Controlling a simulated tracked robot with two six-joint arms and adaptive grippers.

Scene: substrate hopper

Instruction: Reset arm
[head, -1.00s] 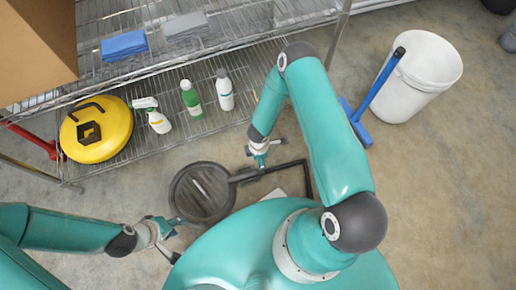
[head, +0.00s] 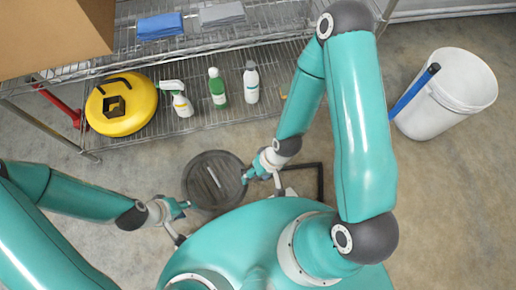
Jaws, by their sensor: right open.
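A dark round hopper (head: 207,190), with a light bar across its middle, lies low on the floor in front of my body. My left gripper (head: 179,221) is at its lower left, with its fingers spread apart and nothing visible between them. My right gripper (head: 262,183) is at the hopper's right edge, open and empty, its fingers pointing down and left. It overlaps the dark arm of the hopper; I cannot tell whether they touch. A black bent bar (head: 321,182) shows right of the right gripper.
A wire shelf (head: 150,70) at the back holds a yellow round container (head: 121,117), a spray bottle (head: 182,105), a green bottle (head: 218,91) and a white bottle (head: 251,84). A white bucket (head: 450,90) with a blue-handled tool (head: 412,92) stands right.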

